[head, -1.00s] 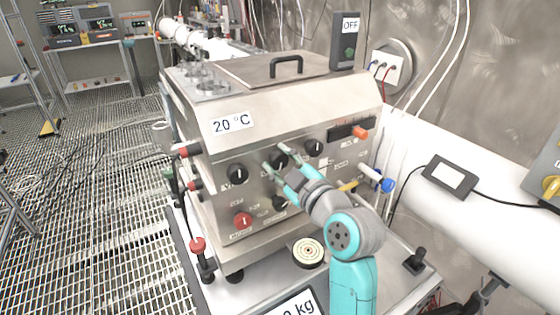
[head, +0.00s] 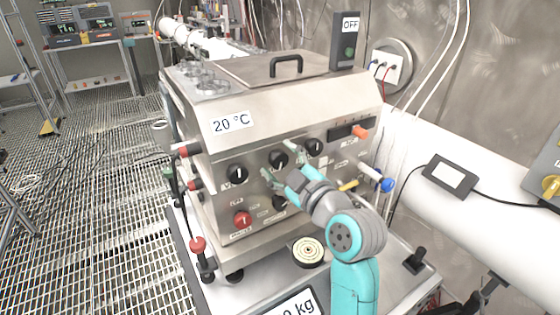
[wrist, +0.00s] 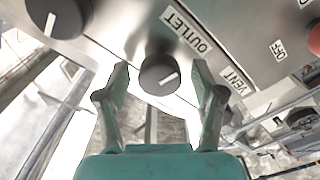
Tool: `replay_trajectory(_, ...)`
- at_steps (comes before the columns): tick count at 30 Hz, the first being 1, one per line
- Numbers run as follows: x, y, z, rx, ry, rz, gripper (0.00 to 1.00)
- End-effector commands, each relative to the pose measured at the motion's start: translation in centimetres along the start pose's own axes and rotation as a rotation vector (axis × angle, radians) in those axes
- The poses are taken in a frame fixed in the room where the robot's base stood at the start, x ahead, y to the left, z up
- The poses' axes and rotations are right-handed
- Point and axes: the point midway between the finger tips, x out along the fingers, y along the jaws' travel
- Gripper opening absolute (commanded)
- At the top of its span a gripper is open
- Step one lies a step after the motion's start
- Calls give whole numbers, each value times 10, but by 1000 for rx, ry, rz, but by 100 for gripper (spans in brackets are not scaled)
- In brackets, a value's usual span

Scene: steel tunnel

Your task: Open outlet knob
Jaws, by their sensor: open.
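The outlet knob (wrist: 158,75) is a round black knob with a white pointer line, beside the OUTLET label (wrist: 186,30) in the wrist view. The line points toward the lower right there. In the head view it appears to be the upper middle black knob (head: 278,158) on the steel box's front panel. My gripper (wrist: 161,80) is open, with one finger on each side of the knob. A gap shows between each finger and the knob in the wrist view. My gripper (head: 279,161) reaches the panel from the lower right in the head view.
The steel box (head: 225,100) carries other black knobs, such as one on the left (head: 237,173), and a red knob (head: 242,219). A blue-ended valve (head: 387,185) sticks out at the right. A round disc (head: 308,251) lies below the panel.

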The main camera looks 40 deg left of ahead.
Motion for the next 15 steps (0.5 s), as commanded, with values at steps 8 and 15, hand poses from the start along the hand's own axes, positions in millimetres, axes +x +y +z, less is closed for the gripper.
replay_trajectory(8,-44,0,1,0,-2,3,68)
replay_trajectory(15,-90,0,1,-1,-2,2,68)
